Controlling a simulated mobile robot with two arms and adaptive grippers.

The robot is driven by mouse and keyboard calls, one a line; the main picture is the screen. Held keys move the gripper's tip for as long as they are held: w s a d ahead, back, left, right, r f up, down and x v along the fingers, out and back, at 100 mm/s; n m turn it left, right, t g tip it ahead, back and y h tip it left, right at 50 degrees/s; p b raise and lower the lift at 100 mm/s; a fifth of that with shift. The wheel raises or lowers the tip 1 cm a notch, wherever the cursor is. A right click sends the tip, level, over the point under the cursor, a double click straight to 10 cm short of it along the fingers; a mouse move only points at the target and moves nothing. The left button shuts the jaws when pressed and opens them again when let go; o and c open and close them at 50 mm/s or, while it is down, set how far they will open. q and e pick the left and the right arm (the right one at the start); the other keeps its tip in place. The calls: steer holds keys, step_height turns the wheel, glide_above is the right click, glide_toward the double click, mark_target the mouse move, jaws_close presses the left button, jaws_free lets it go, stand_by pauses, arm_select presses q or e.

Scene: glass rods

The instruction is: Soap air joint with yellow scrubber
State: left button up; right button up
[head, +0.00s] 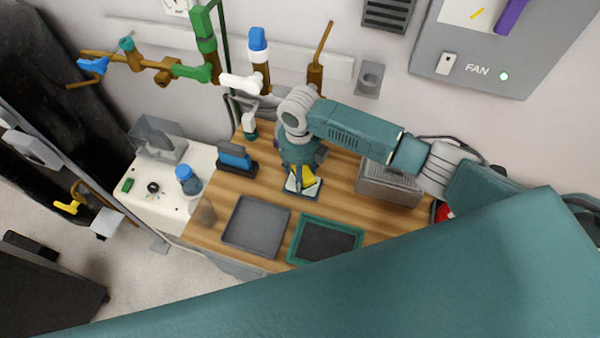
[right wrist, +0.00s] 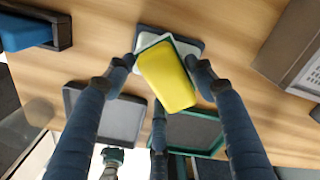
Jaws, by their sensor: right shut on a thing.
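The yellow scrubber (right wrist: 167,79), with a pale green-edged layer under it, is between the fingers of my right gripper (right wrist: 160,76) in the right wrist view. It also shows in the head view (head: 307,177), partly hidden by the gripper. My right gripper is shut on it, low over a dark blue-grey holder (right wrist: 150,30) on the bench; whether the scrubber touches the holder I cannot tell. On the wall pipes are several joints: a blue-handled one (head: 93,65), a green one (head: 190,72) and a white one (head: 240,83). Which is the air joint is unclear. My left gripper is not in view.
A grey tray (head: 256,226) and a green-rimmed tray (head: 325,240) lie on the wooden bench. A blue block in a black holder (head: 236,160) stands left of my right gripper. A metal vented box (head: 390,184) sits right. A blue-capped jar (head: 188,179) stands on the white counter.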

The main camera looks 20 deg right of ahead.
steer(key=shift+r+p, duration=1.8)
steer(key=shift+r, duration=0.45)
steer(key=shift+w, duration=0.15)
